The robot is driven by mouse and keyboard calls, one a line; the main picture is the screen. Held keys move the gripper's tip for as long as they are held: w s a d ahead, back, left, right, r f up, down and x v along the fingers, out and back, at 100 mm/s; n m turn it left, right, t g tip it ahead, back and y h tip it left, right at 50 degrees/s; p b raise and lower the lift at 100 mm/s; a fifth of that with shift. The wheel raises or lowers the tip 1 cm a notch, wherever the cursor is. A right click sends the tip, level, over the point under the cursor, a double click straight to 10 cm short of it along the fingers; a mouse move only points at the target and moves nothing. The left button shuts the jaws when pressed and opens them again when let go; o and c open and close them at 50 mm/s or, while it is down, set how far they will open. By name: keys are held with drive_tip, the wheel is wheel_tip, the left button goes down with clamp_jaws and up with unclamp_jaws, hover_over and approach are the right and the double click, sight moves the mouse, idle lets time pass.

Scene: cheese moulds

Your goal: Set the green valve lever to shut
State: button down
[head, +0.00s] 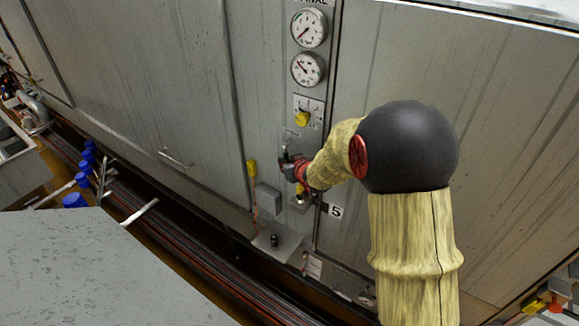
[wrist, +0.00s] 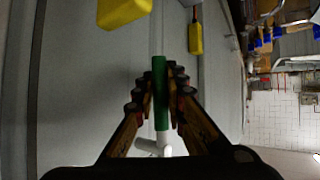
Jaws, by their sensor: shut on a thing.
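The green valve lever (wrist: 160,90) shows in the wrist view as a straight green bar with a white fitting (wrist: 152,146) at its near end. My gripper (wrist: 159,75) has its fingers closed in on both sides of the lever, and the lever's tip shows between them. In the head view my gripper (head: 289,166) is at the narrow control panel, below the yellow knob (head: 302,119). The lever cannot be made out there, as my gripper and wrist cover that spot.
Two round gauges (head: 308,28) (head: 307,69) sit above the knob. A yellow fitting (head: 252,168) and a grey box (head: 268,199) are left of my gripper. A "5" label (head: 335,211) is below right. A grey top (head: 90,270) fills the lower left.

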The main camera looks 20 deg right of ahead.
drive_tip(key=shift+w+a+f+t+b, duration=0.15)
drive_tip(key=shift+w+t+b, duration=0.05)
drive_tip(key=shift+t+b, duration=0.2)
idle(0.3)
drive_tip(key=c, duration=2.1)
unclamp_jaws()
drive_tip(key=shift+r, duration=0.2)
drive_tip(key=v, duration=1.1)
drive_tip(key=shift+s, duration=0.45)
